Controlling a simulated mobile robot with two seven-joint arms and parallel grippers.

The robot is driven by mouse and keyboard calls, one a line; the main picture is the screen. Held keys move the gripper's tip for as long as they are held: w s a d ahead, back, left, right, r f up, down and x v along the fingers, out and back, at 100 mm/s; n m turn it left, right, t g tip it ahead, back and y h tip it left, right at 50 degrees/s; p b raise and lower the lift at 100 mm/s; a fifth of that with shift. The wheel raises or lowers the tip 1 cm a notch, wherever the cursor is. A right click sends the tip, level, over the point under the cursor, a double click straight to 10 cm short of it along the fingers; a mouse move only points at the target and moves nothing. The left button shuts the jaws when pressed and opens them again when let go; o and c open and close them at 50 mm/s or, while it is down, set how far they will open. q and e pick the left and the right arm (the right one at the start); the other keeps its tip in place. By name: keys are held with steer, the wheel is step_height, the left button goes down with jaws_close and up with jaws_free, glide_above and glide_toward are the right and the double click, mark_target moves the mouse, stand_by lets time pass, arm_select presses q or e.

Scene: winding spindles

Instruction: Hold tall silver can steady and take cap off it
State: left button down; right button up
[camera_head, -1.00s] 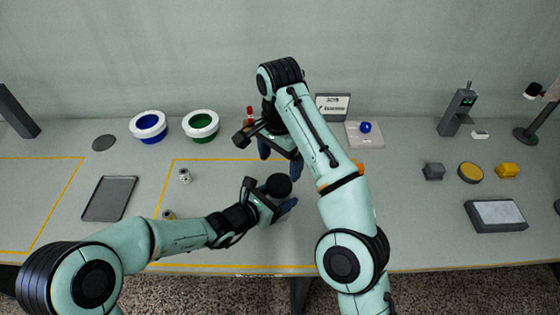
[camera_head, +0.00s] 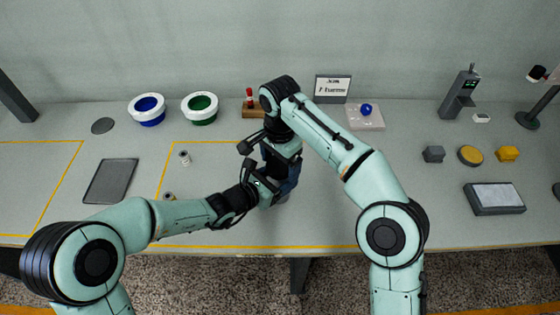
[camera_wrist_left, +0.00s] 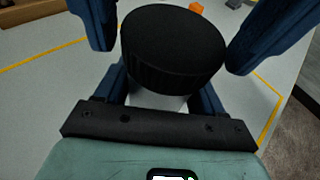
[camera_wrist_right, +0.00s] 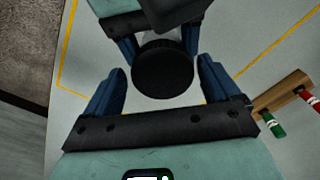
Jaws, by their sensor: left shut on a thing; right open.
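The tall silver can's body (camera_wrist_left: 158,103) shows as a pale strip under its wide black ribbed cap (camera_wrist_left: 172,50) in the left wrist view. My left gripper (camera_head: 272,188) is shut on the can below the cap and holds it upright. My right gripper (camera_head: 281,168) is open above it. In the right wrist view, its blue fingers (camera_wrist_right: 160,88) stand on either side of the black cap (camera_wrist_right: 163,72), with gaps on both sides. In the head view the grippers hide the cap and most of the can.
Small silver cans (camera_head: 184,157) stand left of my left gripper, near a dark tray (camera_head: 110,180). A blue-lined bowl (camera_head: 148,120), a green-lined bowl (camera_head: 200,116) and a wooden rack (camera_head: 254,112) stand behind.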

steer(key=c, duration=1.1)
steer(key=n, duration=0.5)
steer(key=shift+n, duration=0.4)
steer(key=n, duration=0.4)
steer(key=o, duration=1.1)
steer(key=shift+d, duration=0.1)
steer(key=shift+o, duration=0.3)
steer(key=shift+a, duration=0.25)
